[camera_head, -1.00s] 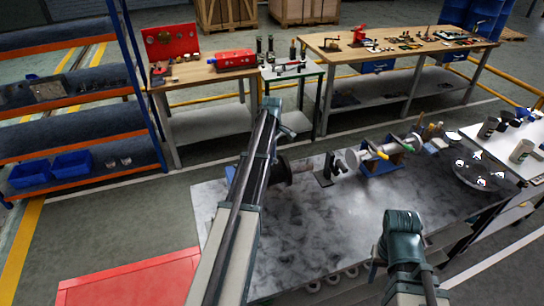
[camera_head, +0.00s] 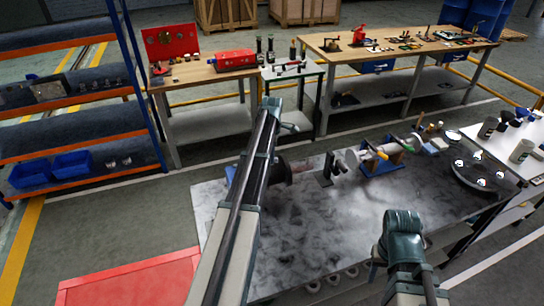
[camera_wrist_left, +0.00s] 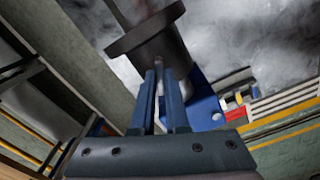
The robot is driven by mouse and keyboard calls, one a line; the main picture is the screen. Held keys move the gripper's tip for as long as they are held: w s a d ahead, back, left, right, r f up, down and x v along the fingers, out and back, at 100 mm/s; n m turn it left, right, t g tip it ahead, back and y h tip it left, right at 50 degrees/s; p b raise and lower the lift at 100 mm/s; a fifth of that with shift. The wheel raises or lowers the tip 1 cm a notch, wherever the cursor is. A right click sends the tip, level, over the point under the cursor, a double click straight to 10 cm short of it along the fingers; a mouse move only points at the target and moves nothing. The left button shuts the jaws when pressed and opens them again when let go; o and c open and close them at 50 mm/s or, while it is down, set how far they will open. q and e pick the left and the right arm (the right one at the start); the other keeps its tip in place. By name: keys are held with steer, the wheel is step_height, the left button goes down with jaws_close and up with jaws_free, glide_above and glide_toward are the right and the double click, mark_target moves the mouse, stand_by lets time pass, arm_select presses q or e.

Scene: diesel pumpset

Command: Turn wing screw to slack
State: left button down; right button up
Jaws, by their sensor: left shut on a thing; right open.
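In the left wrist view my left gripper (camera_wrist_left: 161,78) has its two fingers close together on a thin pale piece (camera_wrist_left: 160,88), which looks like the wing screw's wing. Its shape is mostly hidden between the fingers. Just beyond the fingertips is a dark cylinder with a wide flange (camera_wrist_left: 146,32), and a blue plate (camera_wrist_left: 204,103) stands to the right. In the head view the dark cylinder (camera_head: 281,172) shows beside my left arm, on the grey-topped table (camera_head: 330,235). The left gripper is not clearly visible there. My right gripper is not visible either, only its arm.
Blue-based fixtures (camera_head: 380,162) and a small dark stand (camera_head: 328,170) line the table's back. A round dark tray (camera_head: 465,178) with shiny pieces is at the right. The table's middle is clear. A red cabinet (camera_head: 130,278) stands at the lower left.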

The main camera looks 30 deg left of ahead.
arm_select(q)
steer(key=c, duration=0.9)
jaws_free()
steer(key=shift+r, duration=0.1)
step_height(320, 180, up, 14)
steer(key=p, duration=1.3)
steer(key=shift+f+p, duration=0.2)
steer(key=shift+p, duration=0.2)
